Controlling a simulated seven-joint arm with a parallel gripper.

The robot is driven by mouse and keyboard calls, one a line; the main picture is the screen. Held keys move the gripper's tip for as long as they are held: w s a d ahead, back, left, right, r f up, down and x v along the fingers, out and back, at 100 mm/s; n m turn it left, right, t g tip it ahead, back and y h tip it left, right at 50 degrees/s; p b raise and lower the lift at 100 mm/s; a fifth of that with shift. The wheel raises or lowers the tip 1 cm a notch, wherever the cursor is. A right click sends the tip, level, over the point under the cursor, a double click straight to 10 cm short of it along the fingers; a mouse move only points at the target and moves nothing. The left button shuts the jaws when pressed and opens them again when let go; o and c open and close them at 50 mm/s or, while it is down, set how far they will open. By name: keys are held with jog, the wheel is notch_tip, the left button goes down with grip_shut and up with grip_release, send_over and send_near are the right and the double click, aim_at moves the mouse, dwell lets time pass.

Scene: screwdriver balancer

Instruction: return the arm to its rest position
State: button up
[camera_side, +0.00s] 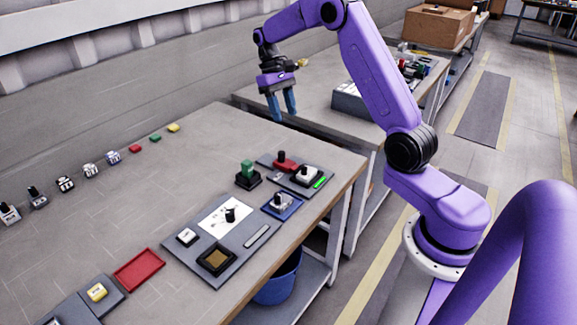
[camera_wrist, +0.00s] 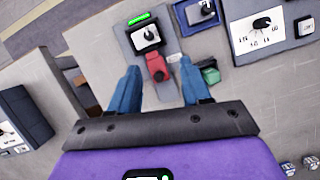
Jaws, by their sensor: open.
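My gripper (camera_side: 283,106) hangs in the air with its blue fingers pointing down, over the far end of the workbench (camera_side: 190,140) in the side view. It is open and empty, and touches nothing. In the wrist view the two blue fingers of my gripper (camera_wrist: 161,92) stand apart. A red part (camera_wrist: 156,68) shows between them, some way below. The purple arm is raised and bent above the bench.
A panel with a red-based knob (camera_side: 286,165), a white-based knob and a lit green bar lies below. Near it are a green block (camera_side: 247,172), a blue-based piece (camera_side: 281,203), a dial panel (camera_side: 228,215) and a red tray (camera_side: 139,270). Small pieces line the wall side.

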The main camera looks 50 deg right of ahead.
jog(key=s+a+r+n+t+h, duration=0.1)
jog(key=s+a+r+n, duration=0.1)
jog(key=s+a+n, duration=0.5)
jog(key=s+a+r+t+h, duration=0.1)
jog(key=s+a+r, duration=0.1)
jog(key=s+a, duration=0.65)
jog(key=s+a+n+t, duration=0.1)
jog(key=s+n, duration=0.3)
jog(key=s, duration=0.5)
jog(key=s+a+f+n+t+y, duration=0.1)
jog(key=s+a+n, duration=0.2)
jog(key=s, duration=0.6)
jog(key=shift+f+n+y, duration=0.2)
jog(key=shift+n+y, duration=0.1)
jog(key=shift+n, duration=0.1)
